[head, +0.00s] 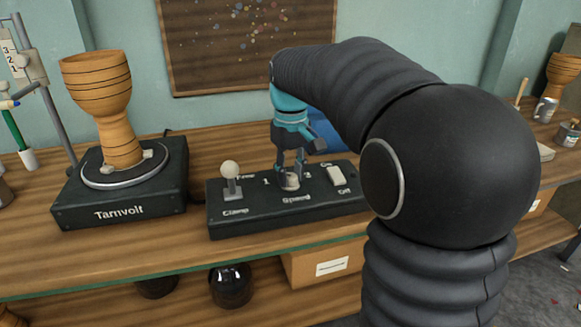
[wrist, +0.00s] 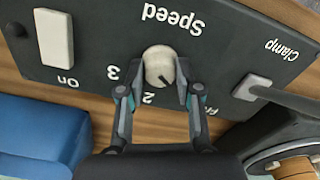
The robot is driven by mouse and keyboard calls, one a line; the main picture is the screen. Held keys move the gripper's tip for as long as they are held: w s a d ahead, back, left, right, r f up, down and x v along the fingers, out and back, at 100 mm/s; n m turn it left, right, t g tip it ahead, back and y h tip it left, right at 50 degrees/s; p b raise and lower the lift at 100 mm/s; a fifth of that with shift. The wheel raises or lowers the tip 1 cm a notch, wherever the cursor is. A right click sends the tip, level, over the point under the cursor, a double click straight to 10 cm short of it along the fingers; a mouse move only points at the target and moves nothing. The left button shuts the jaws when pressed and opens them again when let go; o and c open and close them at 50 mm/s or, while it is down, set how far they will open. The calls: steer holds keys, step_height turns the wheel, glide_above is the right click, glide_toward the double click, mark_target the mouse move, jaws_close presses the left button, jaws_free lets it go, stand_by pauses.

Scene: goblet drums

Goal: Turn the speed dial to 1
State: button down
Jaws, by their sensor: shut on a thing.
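The speed dial (wrist: 159,62) is a pale round knob on a dark control panel (head: 225,217), above the word "Speed" in the head view. My gripper (head: 290,180) points down at it, and its fingers (wrist: 157,92) are closed on both sides of the knob. In the wrist view, upside down, the "3" and "2" show left of and below the knob. The knob's dark pointer mark (wrist: 165,81) slants down and right, a little past the "2" on the side away from the "3". The "1" (head: 265,181) shows in the head view; a finger hides it in the wrist view.
A clamp lever (head: 231,178) with a ball top stands left of the dial. A white on/off switch (head: 336,176) is to its right. A turntable box (head: 120,206) with a wooden goblet (head: 112,105) stands further left. A blue object (wrist: 40,135) lies behind the panel.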

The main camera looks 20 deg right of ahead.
mark_target(290, 176)
steer(key=shift+n, duration=0.4)
steer(key=c, duration=0.8)
jaws_free()
steer(key=shift+f, duration=0.1)
step_height(290, 176, up, 12)
steer(key=shift+r, duration=0.1)
